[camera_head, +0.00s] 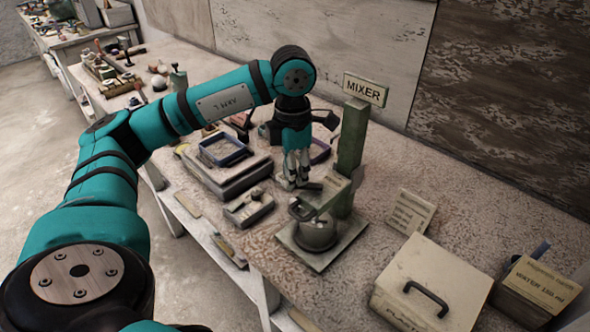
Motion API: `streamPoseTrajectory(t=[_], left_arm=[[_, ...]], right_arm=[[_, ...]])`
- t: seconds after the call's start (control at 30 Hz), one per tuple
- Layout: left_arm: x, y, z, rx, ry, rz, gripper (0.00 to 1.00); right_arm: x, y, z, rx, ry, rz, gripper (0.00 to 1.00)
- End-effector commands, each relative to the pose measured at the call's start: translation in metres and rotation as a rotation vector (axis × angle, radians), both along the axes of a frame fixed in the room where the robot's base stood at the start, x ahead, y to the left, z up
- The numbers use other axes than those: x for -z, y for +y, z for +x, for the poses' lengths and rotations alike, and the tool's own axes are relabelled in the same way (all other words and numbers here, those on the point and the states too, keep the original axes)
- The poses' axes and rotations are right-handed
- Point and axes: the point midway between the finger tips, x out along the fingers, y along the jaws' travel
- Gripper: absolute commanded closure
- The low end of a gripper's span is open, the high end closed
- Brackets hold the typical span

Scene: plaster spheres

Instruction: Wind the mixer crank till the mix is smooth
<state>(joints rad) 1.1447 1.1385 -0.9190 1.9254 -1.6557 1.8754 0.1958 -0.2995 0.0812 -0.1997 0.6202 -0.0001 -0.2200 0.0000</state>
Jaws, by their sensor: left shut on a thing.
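The mixer has an upright green post (351,158) on a flat base plate (343,243) on the bench. A grey pot (317,236) stands on that plate, under the mixer's arm. My left gripper (291,181) points down just above and behind the pot, at the mixer's crank (312,187). Its fingers are shut on the crank, though the grip itself is small and partly hidden. The mix inside the pot cannot be seen. My right gripper is not in view.
Stacked trays (226,170) and a small tray (249,207) lie to the left.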

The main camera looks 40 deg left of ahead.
Motion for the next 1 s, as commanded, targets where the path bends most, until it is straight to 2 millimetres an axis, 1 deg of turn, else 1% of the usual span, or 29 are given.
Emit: streamPoseTrajectory(t=[0.2,0.5,0.7,1.0], left_arm=[[0.001,-0.008,-0.009,-0.204,0.000,-0.001,1.00],[0.000,-0.019,-0.017,-0.460,-0.001,-0.001,1.00],[0.000,-0.025,-0.020,-0.586,-0.001,-0.002,1.00],[-0.001,-0.030,-0.022,-0.682,-0.001,-0.001,1.00]], right_arm=[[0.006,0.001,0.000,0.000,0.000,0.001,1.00],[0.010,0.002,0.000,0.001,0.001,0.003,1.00],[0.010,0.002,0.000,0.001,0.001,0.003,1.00],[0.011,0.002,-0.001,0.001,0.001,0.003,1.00]])
